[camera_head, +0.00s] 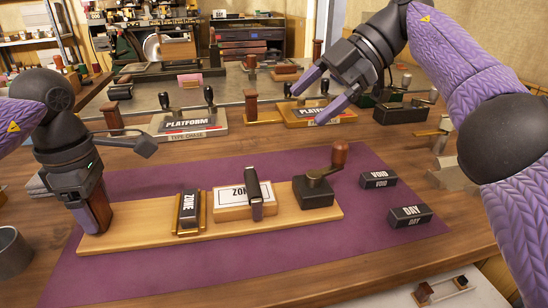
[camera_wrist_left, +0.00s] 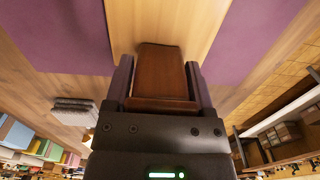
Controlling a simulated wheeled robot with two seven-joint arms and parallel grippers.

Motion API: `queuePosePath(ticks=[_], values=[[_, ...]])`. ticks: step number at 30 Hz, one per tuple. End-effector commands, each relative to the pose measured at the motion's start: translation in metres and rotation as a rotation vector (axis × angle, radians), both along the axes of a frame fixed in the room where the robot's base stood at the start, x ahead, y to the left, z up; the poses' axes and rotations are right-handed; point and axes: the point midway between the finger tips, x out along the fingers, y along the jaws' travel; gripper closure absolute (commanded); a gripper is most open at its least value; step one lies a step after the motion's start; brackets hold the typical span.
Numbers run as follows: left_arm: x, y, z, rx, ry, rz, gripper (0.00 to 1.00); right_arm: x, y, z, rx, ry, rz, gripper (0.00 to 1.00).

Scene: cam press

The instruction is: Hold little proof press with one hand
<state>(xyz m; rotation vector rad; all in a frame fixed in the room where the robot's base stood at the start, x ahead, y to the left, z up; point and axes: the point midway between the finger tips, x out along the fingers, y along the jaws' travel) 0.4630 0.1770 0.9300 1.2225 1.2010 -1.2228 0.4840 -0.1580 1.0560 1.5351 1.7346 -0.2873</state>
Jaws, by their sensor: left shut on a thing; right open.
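The little proof press is a long light-wood board (camera_head: 150,235) lying on a purple mat. It carries a dark ZONE type block (camera_head: 190,208) in a brass holder, a ZONE card (camera_head: 231,195) under a dark upright bar (camera_head: 253,188), and a black crank (camera_head: 318,187) with a brown knob. My left gripper (camera_head: 92,208) is shut on the brown wooden grip at the board's left end; the left wrist view shows this grip (camera_wrist_left: 160,75) between both fingers. My right gripper (camera_head: 318,95) is open and empty, raised above the back of the table.
VOID (camera_head: 378,180) and DAY (camera_head: 410,216) type blocks lie on the purple mat (camera_head: 300,245) to the right. Two PLATFORM presses (camera_head: 190,126) (camera_head: 318,114) stand behind. A grey cup (camera_head: 12,250) is at the left edge. The mat's front part is clear.

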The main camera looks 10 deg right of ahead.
Motion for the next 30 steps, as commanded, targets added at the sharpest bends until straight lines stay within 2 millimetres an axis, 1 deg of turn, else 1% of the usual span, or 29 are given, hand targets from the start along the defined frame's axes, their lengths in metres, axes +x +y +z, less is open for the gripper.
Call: queuePosePath(ticks=[1,2,5,6,9,11,14,15,17,24,27,30], values=[[0.000,0.000,0.000,-0.001,0.000,0.001,1.00,0.003,-0.003,0.001,0.123,-0.009,-0.014,0.15],[0.000,0.000,0.000,-0.001,0.000,0.001,1.00,0.005,-0.004,0.004,0.201,-0.019,-0.025,0.15],[0.000,0.000,0.000,-0.001,0.000,0.001,1.00,0.011,-0.019,0.017,0.456,-0.057,-0.078,0.15],[0.000,0.000,0.000,-0.001,0.000,0.001,1.00,0.013,-0.028,0.022,0.556,-0.074,-0.104,0.15],[0.000,0.000,0.000,-0.001,-0.001,0.001,1.00,0.016,-0.055,0.035,0.765,-0.118,-0.169,0.15],[0.000,0.000,0.000,-0.001,-0.001,0.001,1.00,0.016,-0.069,0.040,0.856,-0.139,-0.203,0.15],[0.000,0.000,0.000,-0.001,-0.001,0.000,1.00,0.015,-0.098,0.047,1.005,-0.177,-0.265,0.15],[0.000,0.000,0.000,-0.001,-0.001,0.000,1.00,0.014,-0.111,0.049,1.063,-0.195,-0.293,0.15],[0.000,0.000,0.000,-0.001,-0.001,0.000,1.00,0.012,-0.126,0.052,1.130,-0.216,-0.322,0.15],[0.000,0.000,0.000,-0.001,-0.001,0.000,1.00,-0.002,-0.191,0.059,1.376,-0.308,-0.447,0.15],[0.000,0.000,0.000,-0.001,-0.001,0.000,1.00,-0.009,-0.213,0.059,1.450,-0.341,-0.484,0.15],[0.000,0.000,0.000,-0.001,-0.001,-0.001,1.00,-0.014,-0.229,0.060,1.503,-0.367,-0.513,0.15]])
